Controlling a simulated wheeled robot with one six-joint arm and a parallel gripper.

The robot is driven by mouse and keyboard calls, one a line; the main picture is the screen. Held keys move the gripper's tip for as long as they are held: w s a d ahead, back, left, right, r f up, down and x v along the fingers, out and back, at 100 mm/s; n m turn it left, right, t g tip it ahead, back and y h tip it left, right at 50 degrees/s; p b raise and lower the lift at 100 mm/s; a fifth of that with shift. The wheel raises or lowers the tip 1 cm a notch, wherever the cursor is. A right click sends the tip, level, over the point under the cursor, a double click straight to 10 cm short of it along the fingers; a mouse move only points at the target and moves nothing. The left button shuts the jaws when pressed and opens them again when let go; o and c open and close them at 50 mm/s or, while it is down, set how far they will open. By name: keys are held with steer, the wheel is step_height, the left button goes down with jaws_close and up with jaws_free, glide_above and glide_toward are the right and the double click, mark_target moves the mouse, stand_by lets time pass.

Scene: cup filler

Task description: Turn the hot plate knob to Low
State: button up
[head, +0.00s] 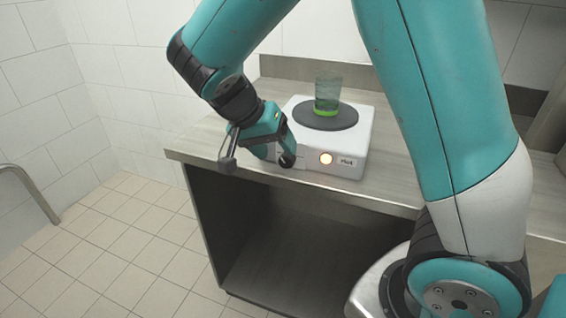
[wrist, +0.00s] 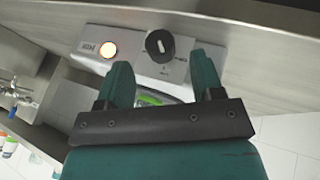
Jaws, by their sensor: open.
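The hot plate (head: 350,165) is a white box with a dark round plate on top, standing on the steel counter. Its black knob (wrist: 159,44) with a white mark shows on the front panel in the wrist view; in the head view the knob (head: 287,160) is at the front, beside my gripper. A lit orange lamp (wrist: 107,49) is beside the knob. The printed setting labels are too small to read. My gripper (wrist: 160,75) is open, its two teal fingers pointing at the panel, with the knob just beyond and between the tips. I cannot tell whether they touch it.
A greenish clear cup (head: 327,92) with a bright green base stands on the hot plate's dark disc. The steel counter (head: 205,140) has free room left of the hot plate. A curved metal rail (head: 35,190) is at the far left.

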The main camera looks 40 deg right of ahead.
mark_target(285, 156)
steer(key=shift+x, duration=2.1)
steer(key=c, duration=0.9)
steer(key=t+b, duration=0.1)
steer(key=b, duration=0.1)
steer(key=shift+s+d+f+y+b, duration=0.1)
steer(key=shift+f+y+b, duration=0.1)
steer(key=shift+y+b, duration=0.2)
steer(key=shift+r+m+t+y+b, duration=0.1)
steer(key=shift+m+t+y+b, duration=0.2)
steer(key=shift+t+y+b, duration=0.25)
steer(key=shift+r, duration=0.2)
steer(key=o, duration=0.9)
steer(key=shift+s, duration=0.1)
